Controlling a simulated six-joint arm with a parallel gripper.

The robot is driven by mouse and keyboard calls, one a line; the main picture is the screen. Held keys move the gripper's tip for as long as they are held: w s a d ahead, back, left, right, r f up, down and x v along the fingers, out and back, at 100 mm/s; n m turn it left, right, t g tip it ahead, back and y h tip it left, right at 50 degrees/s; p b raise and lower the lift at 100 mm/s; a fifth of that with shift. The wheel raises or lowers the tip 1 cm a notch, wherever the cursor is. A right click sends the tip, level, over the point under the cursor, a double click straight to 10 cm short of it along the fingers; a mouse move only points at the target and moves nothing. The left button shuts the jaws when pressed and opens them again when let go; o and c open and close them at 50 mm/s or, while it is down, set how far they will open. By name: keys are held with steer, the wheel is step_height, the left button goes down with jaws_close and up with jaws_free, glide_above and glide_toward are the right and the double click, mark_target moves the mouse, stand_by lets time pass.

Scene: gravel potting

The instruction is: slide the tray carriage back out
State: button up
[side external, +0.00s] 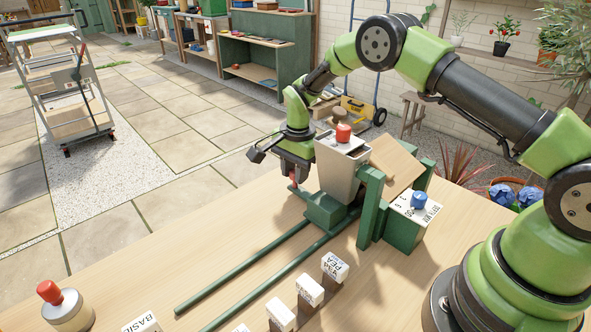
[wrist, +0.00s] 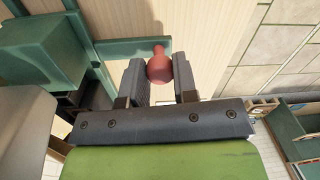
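The fingers appear shut on the knob. The inside of the carriage is hidden by the grey hopper (side external: 341,170) and the stand.
The rails (side external: 245,267) run clear toward the front left. Several white labelled blocks (side external: 335,267) stand to their right. A jar with a red knob (side external: 66,308) is at the front left. A green box with a blue knob (side external: 408,220) stands right of the stand.

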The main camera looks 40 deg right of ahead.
jaws_close()
steer(key=a, duration=1.8)
steer(key=shift+a, duration=0.2)
steer(key=o, duration=0.9)
jaws_free()
steer(key=shift+c, duration=0.2)
step_height(320, 180, up, 10)
steer(key=shift+s, duration=0.3)
steer(key=shift+d, duration=0.1)
